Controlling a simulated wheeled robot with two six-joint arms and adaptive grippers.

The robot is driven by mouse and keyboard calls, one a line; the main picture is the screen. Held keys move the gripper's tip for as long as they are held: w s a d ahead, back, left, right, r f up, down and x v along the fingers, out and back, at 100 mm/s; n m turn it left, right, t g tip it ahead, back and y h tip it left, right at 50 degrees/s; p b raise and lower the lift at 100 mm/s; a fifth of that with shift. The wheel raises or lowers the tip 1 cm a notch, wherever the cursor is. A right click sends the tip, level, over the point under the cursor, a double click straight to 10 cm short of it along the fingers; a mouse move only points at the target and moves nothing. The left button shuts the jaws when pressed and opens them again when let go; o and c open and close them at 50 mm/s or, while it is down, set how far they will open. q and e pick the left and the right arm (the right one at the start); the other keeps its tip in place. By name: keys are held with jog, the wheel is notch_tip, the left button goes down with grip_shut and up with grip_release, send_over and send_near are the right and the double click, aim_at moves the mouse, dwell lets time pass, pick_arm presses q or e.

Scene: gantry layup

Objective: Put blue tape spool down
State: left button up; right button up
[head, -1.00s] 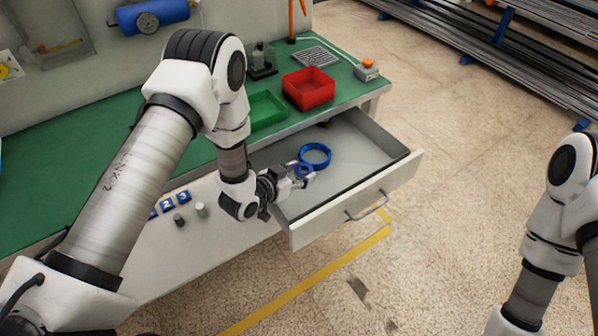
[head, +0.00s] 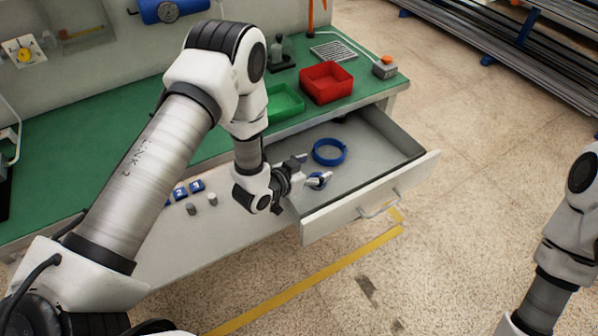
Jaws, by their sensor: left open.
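My left gripper (head: 308,180) is open, reaching over the near left part of the open drawer (head: 385,185). My right gripper is out of view.
A red bin (head: 327,84) and a green bin (head: 286,101) stand on the green bench top (head: 75,140) behind the drawer. Grey cylinders and blue numbered blocks (head: 188,190) lie left of my gripper. The drawer's right part is free.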

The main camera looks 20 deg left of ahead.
pick_arm(q)
jog(key=shift+b+v, duration=0.55)
jog(key=shift+v, duration=0.4)
jog(key=b+v, duration=0.1)
jog(key=v, duration=0.9)
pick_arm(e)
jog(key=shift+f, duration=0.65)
pick_arm(q)
jog(key=shift+s+r, duration=0.1)
jog(key=shift+r, duration=0.05)
